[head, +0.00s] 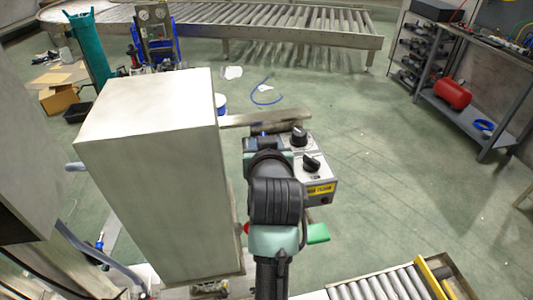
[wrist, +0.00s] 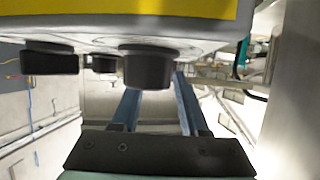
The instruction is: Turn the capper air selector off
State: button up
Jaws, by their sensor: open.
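A grey control box (head: 322,178) with a yellow label stands right of the tall pale cabinet. Two black selector knobs show on it in the head view: a far knob (head: 299,136) and a near knob (head: 311,163). I cannot tell by label which is the capper air selector. In the wrist view the box hangs across the top, with a left knob (wrist: 48,60), a smaller knob (wrist: 103,63) and a middle knob (wrist: 148,70). My gripper (wrist: 158,100) is open, its two blue fingers apart and lined up around the middle knob in the picture; contact is unclear.
The tall cabinet (head: 155,160) stands close on the left of my arm. A red button (head: 246,228) and a green part (head: 318,233) lie close by my arm. A roller conveyor (head: 380,287) is at the lower right. The floor to the right is open.

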jog(key=b+v, duration=0.1)
jog(key=v, duration=1.1)
jog(key=shift+s, duration=0.2)
